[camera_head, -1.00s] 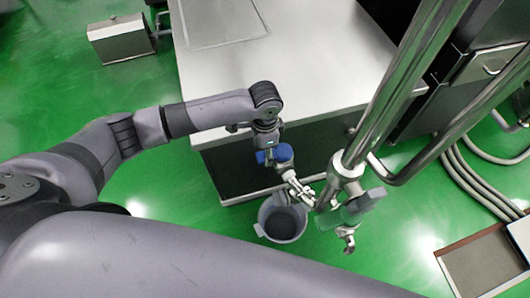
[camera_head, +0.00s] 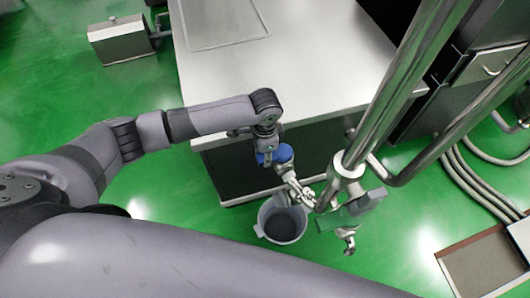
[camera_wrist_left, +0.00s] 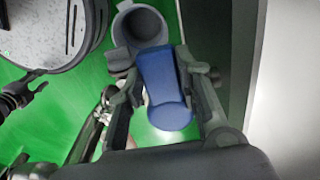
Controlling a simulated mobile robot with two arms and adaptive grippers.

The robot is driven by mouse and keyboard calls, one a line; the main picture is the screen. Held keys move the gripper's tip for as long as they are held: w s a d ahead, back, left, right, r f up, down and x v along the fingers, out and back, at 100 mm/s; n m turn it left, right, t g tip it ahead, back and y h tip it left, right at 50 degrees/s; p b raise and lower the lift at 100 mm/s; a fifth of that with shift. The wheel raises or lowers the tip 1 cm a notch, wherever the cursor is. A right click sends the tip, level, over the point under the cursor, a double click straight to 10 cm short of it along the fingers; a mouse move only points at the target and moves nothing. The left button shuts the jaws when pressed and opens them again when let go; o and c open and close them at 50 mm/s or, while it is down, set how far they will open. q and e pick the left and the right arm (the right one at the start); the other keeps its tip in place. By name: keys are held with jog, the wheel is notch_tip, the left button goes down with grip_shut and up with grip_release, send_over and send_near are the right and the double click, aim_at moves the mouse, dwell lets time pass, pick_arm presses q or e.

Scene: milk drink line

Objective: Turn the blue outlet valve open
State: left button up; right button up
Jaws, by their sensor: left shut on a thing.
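The blue outlet valve handle (camera_head: 284,153) sits on a metal pipe fitting beside the steel cabinet. In the left wrist view the blue handle (camera_wrist_left: 163,85) lies between the two dark fingers. My left gripper (camera_wrist_left: 168,82) is shut on it, one finger along each side. In the head view my left gripper (camera_head: 268,155) reaches down onto the handle from above, and its fingertips are partly hidden. How far the valve is turned is hard to tell. My right gripper is not in view.
A grey bucket (camera_head: 283,224) stands on the green floor below the fitting. A second valve with a green handle (camera_head: 345,214) is to the right, near thick steel pipes (camera_head: 402,80). The steel cabinet top (camera_head: 300,60) is clear. Hoses (camera_head: 470,180) run at right.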

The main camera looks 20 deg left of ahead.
pick_arm(q)
grip_shut()
